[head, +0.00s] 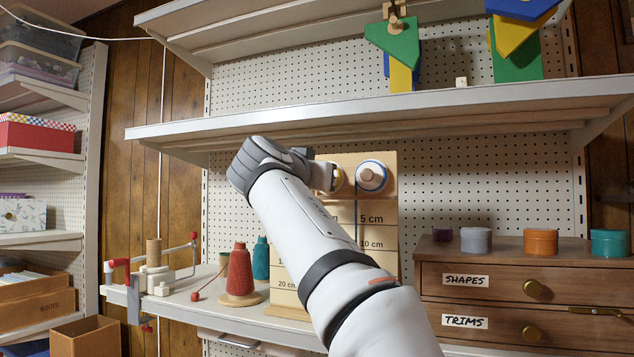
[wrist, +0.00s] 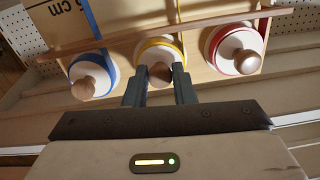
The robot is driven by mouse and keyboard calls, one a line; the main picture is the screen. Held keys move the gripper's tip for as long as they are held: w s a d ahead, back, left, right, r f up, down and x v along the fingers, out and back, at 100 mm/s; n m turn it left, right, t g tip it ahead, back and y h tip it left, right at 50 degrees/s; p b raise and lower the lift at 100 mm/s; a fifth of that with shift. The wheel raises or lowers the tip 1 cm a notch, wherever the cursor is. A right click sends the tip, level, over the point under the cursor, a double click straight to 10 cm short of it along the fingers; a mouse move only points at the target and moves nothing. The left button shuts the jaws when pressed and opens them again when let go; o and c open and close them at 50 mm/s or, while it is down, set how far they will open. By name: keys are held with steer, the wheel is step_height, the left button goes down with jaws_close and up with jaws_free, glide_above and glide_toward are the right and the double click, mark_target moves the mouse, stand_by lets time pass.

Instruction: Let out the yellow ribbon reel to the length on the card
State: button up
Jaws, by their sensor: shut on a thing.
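The yellow ribbon reel (wrist: 158,44) is the middle of three reels on a wooden board in the wrist view. My gripper (wrist: 159,76) is shut on its round wooden knob (wrist: 159,72), one finger on each side. In the head view the yellow reel (head: 337,178) shows only partly beside my gripper (head: 324,176). The board (head: 385,215) carries length marks, with 5 cm, 10 cm and 20 cm readable. My arm hides much of the board and any yellow ribbon hanging on it. I cannot make out a separate length card.
The blue reel (head: 372,176) is close on one side of the yellow, the red reel (wrist: 236,48) on the other. A shelf (head: 400,112) runs just above. Red (head: 239,275) and teal (head: 261,258) thread cones stand left; a drawer chest (head: 520,275) stands right.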

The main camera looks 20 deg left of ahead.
steer(key=shift+f+m, duration=0.1)
steer(key=shift+m, duration=0.4)
steer(key=o, duration=0.9)
steer(key=shift+o, duration=0.2)
steer(key=s+b, duration=0.1)
steer(key=s, duration=0.6)
steer(key=shift+s+a+b, duration=0.35)
